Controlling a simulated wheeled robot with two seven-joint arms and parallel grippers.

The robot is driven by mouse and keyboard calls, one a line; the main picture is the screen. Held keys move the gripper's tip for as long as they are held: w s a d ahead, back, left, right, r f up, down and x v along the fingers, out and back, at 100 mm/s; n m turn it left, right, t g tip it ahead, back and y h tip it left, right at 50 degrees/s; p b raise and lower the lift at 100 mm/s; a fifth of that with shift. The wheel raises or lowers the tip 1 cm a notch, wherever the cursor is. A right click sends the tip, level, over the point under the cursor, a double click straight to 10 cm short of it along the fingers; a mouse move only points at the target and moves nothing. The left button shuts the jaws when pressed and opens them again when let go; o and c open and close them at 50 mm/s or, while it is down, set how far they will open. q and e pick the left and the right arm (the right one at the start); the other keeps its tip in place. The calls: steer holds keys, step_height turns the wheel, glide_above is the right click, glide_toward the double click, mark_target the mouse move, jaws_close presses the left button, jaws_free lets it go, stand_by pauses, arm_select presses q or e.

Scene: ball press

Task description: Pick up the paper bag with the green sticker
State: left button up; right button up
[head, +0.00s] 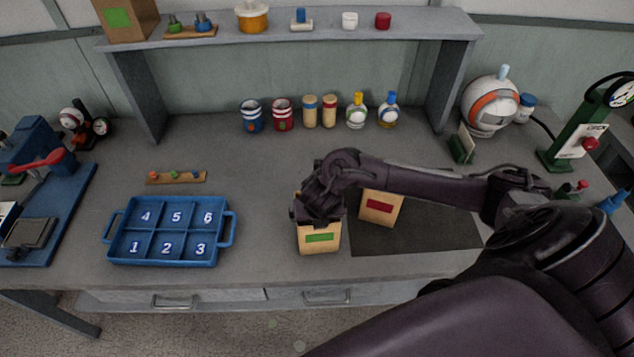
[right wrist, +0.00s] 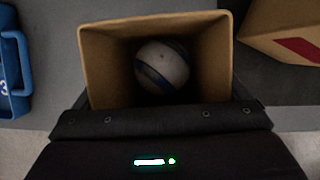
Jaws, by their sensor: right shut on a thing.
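The paper bag with the green sticker (head: 319,246) stands at the front middle of the table, at the left edge of a dark mat. My right gripper (head: 318,210) is over its top and shut on it. In the right wrist view the open bag (right wrist: 100,60) fills the space between my fingers, and a grey ball (right wrist: 162,66) with a dark blue band lies inside. I cannot tell whether the bag's base touches the table. A second bag with a red sticker (head: 380,207) stands just right and behind; it also shows in the right wrist view (right wrist: 280,32). My left gripper is not in view.
A blue tray (head: 226,258) with numbered compartments lies to the left. The dark mat (head: 430,232) extends right under my arm. Jars and bottles (head: 329,111) stand at the back below a shelf (head: 420,24). Another bag with a green square (head: 135,20) sits on the shelf's left end.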

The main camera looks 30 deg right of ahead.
step_height(320, 180, up, 20)
steer(key=p, duration=0.7)
